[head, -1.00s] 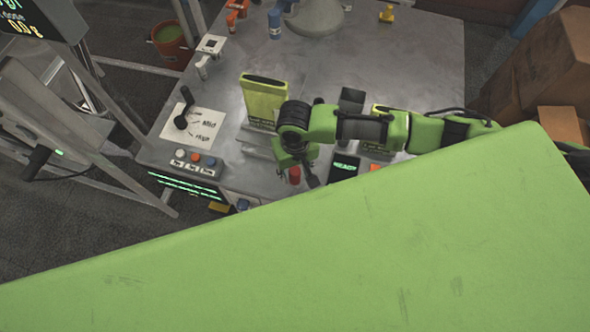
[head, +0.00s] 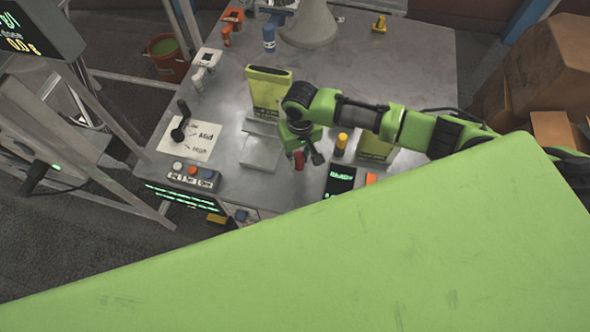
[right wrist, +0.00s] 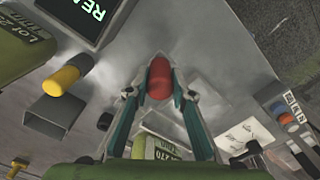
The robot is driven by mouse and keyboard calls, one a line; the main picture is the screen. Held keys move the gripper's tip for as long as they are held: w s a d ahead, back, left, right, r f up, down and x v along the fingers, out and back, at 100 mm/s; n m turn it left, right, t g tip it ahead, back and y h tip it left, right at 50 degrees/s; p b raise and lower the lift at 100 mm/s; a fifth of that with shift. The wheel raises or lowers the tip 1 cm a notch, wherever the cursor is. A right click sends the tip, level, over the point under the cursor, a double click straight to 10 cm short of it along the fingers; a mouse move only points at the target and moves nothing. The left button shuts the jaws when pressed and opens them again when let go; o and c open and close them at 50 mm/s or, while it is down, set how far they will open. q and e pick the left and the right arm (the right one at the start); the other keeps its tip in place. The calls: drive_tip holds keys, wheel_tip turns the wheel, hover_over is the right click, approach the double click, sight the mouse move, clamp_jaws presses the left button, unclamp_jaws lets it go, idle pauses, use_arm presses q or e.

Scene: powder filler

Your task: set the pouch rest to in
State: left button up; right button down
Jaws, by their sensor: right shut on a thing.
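A red knob (head: 299,161) stands on the metal worktop, front of centre. My right gripper (right wrist: 159,95) is shut on this knob, with a finger on each side of it in the right wrist view. In the head view the right gripper (head: 302,148) reaches down over the knob and partly hides it. A yellow-green pouch (head: 266,92) stands upright just behind and left of the gripper. The pouch rest (head: 262,128) shows as a grey ledge at the pouch's foot, and its link to the knob is hidden. My left gripper is not in view.
A lever (head: 182,120) and a panel of buttons (head: 192,175) are to the left. A lit display (head: 341,180), a yellow-topped post (head: 341,142) and another green pouch (head: 375,149) are to the right. A grey funnel-like base (head: 309,25) stands behind.

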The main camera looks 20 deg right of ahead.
drive_tip(key=w+d+b, duration=0.4)
drive_tip(key=w+d, duration=0.4)
drive_tip(key=w, duration=0.3)
drive_tip(key=shift+w, duration=0.4)
drive_tip(key=shift+r, duration=0.1)
drive_tip(key=c, duration=1.9)
unclamp_jaws()
drive_tip(key=shift+w, duration=0.1)
drive_tip(key=shift+o, duration=0.7)
